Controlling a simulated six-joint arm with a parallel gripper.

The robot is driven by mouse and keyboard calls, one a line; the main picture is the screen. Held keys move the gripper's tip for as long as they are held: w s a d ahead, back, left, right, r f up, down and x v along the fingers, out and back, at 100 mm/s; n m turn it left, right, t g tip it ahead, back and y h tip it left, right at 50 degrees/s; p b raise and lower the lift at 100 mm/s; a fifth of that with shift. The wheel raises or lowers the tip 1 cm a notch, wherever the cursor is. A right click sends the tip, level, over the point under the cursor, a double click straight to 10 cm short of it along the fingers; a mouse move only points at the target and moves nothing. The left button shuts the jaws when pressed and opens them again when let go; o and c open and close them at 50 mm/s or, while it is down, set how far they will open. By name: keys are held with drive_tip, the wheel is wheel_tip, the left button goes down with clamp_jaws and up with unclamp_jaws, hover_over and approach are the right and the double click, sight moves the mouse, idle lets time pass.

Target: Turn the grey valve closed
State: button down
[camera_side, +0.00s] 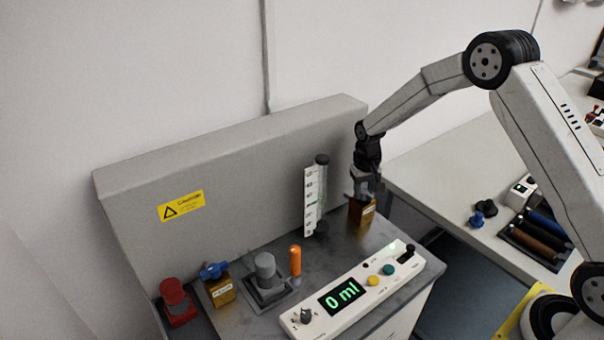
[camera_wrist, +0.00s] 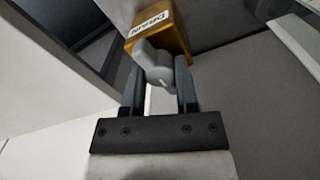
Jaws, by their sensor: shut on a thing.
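The grey valve (camera_wrist: 156,66) has a rounded grey handle and sits on a brass-coloured block (camera_wrist: 172,28) with a label that seems to read "DRAIN". In the side view this block (camera_side: 361,213) stands at the back right of the bench, right of the graduated tube. My gripper (camera_wrist: 158,85) is shut on the grey valve handle, one finger on each side of it. In the side view my gripper (camera_side: 364,195) points down onto the top of the block and hides most of the handle.
The graduated tube (camera_side: 317,198) stands just left of my gripper. A white control panel (camera_side: 350,292) reads "0 ml". A blue valve (camera_side: 214,271), a red knob (camera_side: 173,292), a grey knob (camera_side: 265,267) and an orange cylinder (camera_side: 295,261) stand further left. A grey wall panel (camera_side: 240,160) rises behind.

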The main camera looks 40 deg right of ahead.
drive_tip(key=n, duration=0.3)
drive_tip(key=shift+n, duration=0.4)
drive_tip(key=n, duration=0.4)
drive_tip(key=shift+n, duration=0.3)
drive_tip(key=n, duration=0.4)
drive_tip(key=shift+a+n+t, duration=0.1)
drive_tip(key=shift+n+t, duration=0.2)
drive_tip(key=shift+n, duration=1.9)
drive_tip(key=shift+c, duration=1.8)
unclamp_jaws()
drive_tip(key=shift+s, duration=0.1)
drive_tip(key=shift+r, duration=0.1)
